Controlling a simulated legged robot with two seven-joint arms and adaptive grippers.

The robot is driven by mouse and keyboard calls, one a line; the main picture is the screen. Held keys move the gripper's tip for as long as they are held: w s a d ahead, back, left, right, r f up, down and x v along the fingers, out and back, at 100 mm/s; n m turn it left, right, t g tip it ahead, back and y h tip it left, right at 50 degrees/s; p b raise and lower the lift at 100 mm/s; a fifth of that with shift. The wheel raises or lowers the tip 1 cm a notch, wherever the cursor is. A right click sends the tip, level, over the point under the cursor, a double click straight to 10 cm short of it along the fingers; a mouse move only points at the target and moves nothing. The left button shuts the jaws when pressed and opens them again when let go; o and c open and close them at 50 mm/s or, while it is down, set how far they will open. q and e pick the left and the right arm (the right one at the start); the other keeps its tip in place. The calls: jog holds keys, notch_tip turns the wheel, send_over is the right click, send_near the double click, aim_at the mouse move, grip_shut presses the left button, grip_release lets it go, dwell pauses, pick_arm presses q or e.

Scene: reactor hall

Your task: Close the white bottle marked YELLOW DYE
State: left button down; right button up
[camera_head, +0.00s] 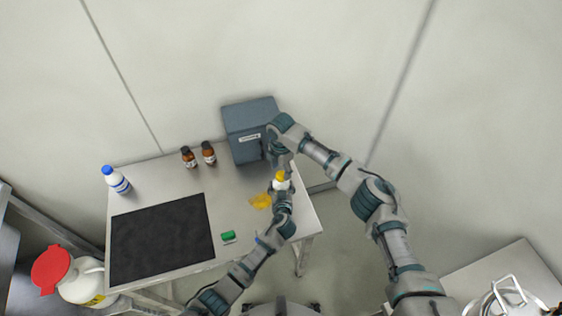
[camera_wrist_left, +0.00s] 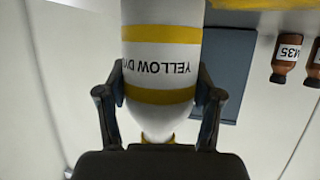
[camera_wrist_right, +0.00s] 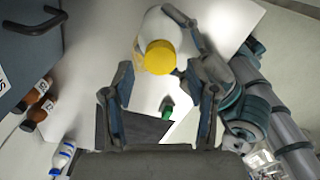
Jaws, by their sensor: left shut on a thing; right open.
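The white bottle marked YELLOW DYE (camera_wrist_left: 160,55) has yellow bands and appears inverted in the left wrist view. My left gripper (camera_wrist_left: 158,100) is shut on it, one finger on each side. In the head view the bottle (camera_head: 282,184) is at the right end of the table, between my two grippers. A yellow cap (camera_wrist_right: 160,57) covers its top in the right wrist view; how tight it sits I cannot tell. My right gripper (camera_wrist_right: 158,88) is open and empty, apart from the cap, which appears beyond its fingers.
A yellow patch (camera_head: 260,201) lies on the table beside the bottle. A grey-blue box (camera_head: 248,118) and two brown bottles (camera_head: 199,155) stand at the back. A blue-capped bottle (camera_head: 116,180), a black mat (camera_head: 162,238) and a green item (camera_head: 228,237) occupy the left and front.

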pick_arm(q)
jog(key=shift+f, duration=0.1)
pick_arm(e)
jog(key=shift+f, duration=1.35)
grip_shut()
jog(key=m, duration=1.1)
jog(key=shift+m, duration=0.3)
jog(key=m, duration=0.5)
jog(key=shift+a+m, duration=0.1)
jog(key=shift+m, duration=0.3)
pick_arm(q)
jog(key=shift+d, duration=0.1)
pick_arm(e)
jog(key=m, duration=0.4)
jog(key=shift+m, duration=0.3)
jog(key=shift+o, duration=0.7)
grip_release()
